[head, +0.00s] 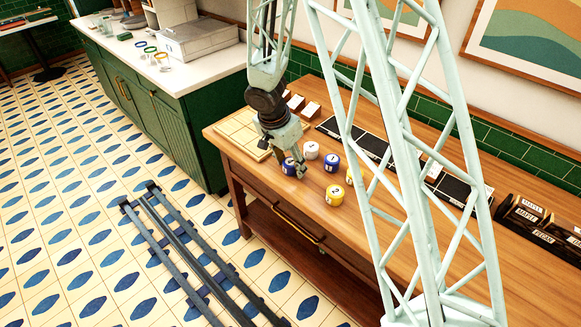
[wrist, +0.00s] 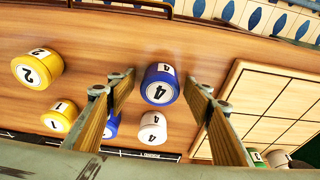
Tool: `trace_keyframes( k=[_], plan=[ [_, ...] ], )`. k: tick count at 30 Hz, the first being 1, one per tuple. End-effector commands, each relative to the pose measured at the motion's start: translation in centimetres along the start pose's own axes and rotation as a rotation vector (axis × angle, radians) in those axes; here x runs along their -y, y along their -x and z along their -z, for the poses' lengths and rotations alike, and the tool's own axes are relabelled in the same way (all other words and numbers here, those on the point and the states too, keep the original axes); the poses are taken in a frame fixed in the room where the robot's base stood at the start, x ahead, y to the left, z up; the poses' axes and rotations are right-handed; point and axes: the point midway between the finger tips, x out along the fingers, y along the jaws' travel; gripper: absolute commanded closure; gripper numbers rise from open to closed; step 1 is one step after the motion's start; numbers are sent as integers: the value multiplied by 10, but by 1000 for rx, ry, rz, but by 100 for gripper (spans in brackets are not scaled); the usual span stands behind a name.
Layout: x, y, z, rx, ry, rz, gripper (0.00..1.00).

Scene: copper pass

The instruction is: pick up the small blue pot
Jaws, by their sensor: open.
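A blue pot (wrist: 160,84) with a white lid marked 4 stands upright between my open fingers in the wrist view, with visible gaps on both sides. In the head view this blue pot (head: 289,167) is partly covered by my gripper (head: 288,160), which points down over it. A second blue pot (head: 332,162) stands to its right; in the wrist view this second pot (wrist: 112,126) is partly hidden by a finger. I cannot tell which blue pot is smaller. My gripper (wrist: 160,88) holds nothing.
A white pot (wrist: 152,127) stands close by. Yellow pots marked 2 (wrist: 37,69) and 1 (wrist: 60,114) stand to the left. A pale gridded board (wrist: 266,105) lies to the right. Dark trays (head: 357,141) line the back of the wooden counter (head: 400,240).

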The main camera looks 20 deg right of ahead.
Motion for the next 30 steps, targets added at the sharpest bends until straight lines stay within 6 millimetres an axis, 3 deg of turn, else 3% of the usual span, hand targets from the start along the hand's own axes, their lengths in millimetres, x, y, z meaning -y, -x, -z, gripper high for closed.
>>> trace_keyframes(
  k=[13,22,30],
  plan=[
    [0,0,0,0,1,0,53],
    [0,0,0,0,1,0,81],
    [0,1,0,0,0,0,82]
  ],
)
